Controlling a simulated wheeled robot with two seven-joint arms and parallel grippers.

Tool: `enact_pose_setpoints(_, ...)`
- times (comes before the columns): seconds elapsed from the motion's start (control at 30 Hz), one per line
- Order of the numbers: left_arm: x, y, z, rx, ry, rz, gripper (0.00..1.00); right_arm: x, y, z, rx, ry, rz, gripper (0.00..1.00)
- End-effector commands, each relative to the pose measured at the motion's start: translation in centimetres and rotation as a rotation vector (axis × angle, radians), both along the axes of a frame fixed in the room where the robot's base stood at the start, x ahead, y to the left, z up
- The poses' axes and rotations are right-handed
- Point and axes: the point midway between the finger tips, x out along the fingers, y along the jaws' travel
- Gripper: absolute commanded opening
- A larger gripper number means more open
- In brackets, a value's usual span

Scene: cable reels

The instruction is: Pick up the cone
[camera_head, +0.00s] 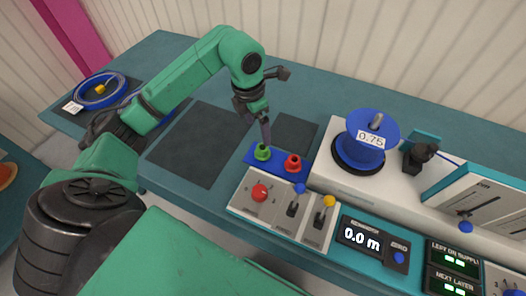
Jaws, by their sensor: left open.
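A small green cone (262,153) and a small red cone (293,163) stand side by side on a blue holder (278,163) behind the control panel. My left gripper (266,138) points down, with its fingertips just above or at the green cone. Its fingers are seen nearly edge-on and look close together, but it is open. I cannot tell whether the fingertips touch the green cone. My right gripper is not in view.
A blue reel marked 0.75 (364,143) stands on a white machine (335,172) to the right. A control panel with levers (283,208) lies in front of the cones. A blue cable coil (99,91) lies at the far left.

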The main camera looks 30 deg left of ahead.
Motion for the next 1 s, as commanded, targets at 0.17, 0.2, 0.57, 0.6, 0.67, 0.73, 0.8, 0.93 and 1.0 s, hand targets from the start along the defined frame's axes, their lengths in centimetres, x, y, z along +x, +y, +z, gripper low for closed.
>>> enact_pose_setpoints(0.17,0.3,-0.3,-3.8,-0.002,0.005,0.001,0.97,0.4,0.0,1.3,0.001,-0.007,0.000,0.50)
enact_pose_setpoints(0.2,0.4,-0.3,-4.3,-0.001,0.003,0.001,0.97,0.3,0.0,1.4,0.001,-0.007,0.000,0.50)
enact_pose_setpoints(0.57,1.0,-1.0,-9.8,-0.001,0.002,0.000,0.97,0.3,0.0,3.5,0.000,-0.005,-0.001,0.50)
enact_pose_setpoints(0.6,1.0,-1.0,-10.0,-0.001,0.001,0.000,0.97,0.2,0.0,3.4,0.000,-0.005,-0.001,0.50)
enact_pose_setpoints(0.67,1.1,-1.0,-10.1,0.000,0.000,-0.001,0.97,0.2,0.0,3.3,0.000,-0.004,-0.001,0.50)
enact_pose_setpoints(0.73,1.1,-1.0,-10.1,0.000,0.000,-0.001,0.97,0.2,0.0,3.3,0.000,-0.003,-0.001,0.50)
enact_pose_setpoints(0.8,1.1,-1.0,-10.1,0.001,-0.001,-0.001,0.81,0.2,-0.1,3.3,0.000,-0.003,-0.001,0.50)
enact_pose_setpoints(0.93,1.1,-1.0,-10.0,0.000,0.000,-0.001,0.32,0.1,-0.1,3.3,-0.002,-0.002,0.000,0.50)
enact_pose_setpoints(1.0,1.1,-1.0,-10.0,0.000,0.000,-0.001,0.07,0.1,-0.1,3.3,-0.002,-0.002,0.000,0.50)
